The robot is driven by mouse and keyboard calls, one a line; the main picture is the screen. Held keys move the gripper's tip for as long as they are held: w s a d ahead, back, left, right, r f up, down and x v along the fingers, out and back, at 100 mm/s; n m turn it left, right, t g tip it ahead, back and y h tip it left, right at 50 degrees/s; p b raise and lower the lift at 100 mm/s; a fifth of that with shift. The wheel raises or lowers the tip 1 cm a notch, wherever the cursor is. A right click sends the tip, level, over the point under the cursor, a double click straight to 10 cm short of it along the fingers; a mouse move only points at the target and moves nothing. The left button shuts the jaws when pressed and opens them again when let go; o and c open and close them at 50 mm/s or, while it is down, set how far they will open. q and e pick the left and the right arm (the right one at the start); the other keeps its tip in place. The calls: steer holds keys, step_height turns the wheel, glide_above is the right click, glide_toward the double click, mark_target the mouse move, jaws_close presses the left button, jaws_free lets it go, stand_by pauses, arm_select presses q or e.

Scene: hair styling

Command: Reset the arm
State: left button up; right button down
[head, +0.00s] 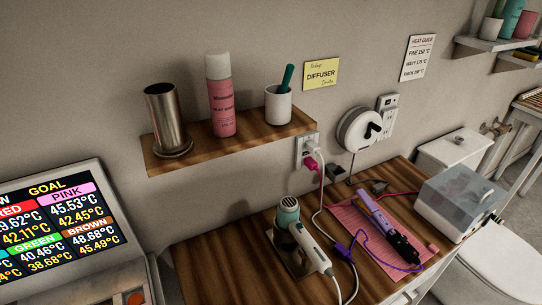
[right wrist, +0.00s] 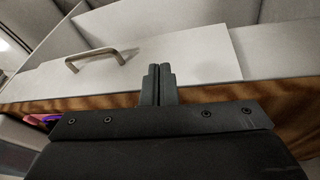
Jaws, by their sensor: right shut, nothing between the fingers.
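My right gripper (right wrist: 158,70) shows in the right wrist view with its two dark fingers together and nothing between them. It is in front of a white panel (right wrist: 190,55) with a metal handle (right wrist: 95,57). I cannot tell whether the fingertips touch the panel. Neither gripper shows in the head view, and my left gripper is in no view.
A wooden counter (head: 225,255) holds a hair dryer (head: 288,213), a pink mat (head: 352,222) with a purple styling tool (head: 375,212), and a clear-lidded box (head: 455,200). A shelf (head: 205,150) carries a metal cup, pink bottle and white cup. Cords cross the counter.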

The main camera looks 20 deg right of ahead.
step_height(320, 180, down, 21)
steer(key=s+d+g, duration=0.1)
steer(key=s, duration=0.1)
steer(key=s+a+f+g, duration=0.1)
steer(key=s+f, duration=1.3)
steer(key=f, duration=0.1)
steer(key=shift+s+f+y, duration=0.15)
steer(key=shift+y, duration=0.25)
